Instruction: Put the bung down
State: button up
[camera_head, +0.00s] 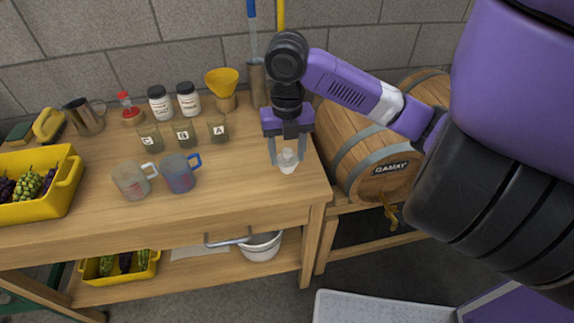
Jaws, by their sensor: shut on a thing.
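My gripper (286,157) points down over the right end of the wooden table (240,196). Its two fingers are shut on a small pale, translucent bung (288,162). The bung is at or just above the tabletop; I cannot tell whether it touches the wood. The fingers hide part of its sides.
Two mugs, one clear-grey (132,182) and one blue (179,174), stand left of my gripper. Lettered glasses (184,134), white-labelled bottles (160,104) and a yellow funnel (222,82) stand behind. A yellow crate (40,205) holds grapes. A barrel (350,150) lies to the right.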

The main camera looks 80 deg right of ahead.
aim_at(287, 159)
jog(key=shift+f, duration=2.15)
jog(key=shift+f+b, duration=0.2)
jog(key=shift+b, duration=0.15)
jog(key=o, duration=1.3)
jog(key=shift+r, duration=0.1)
jog(key=shift+o, duration=0.2)
jog(key=shift+r, duration=0.1)
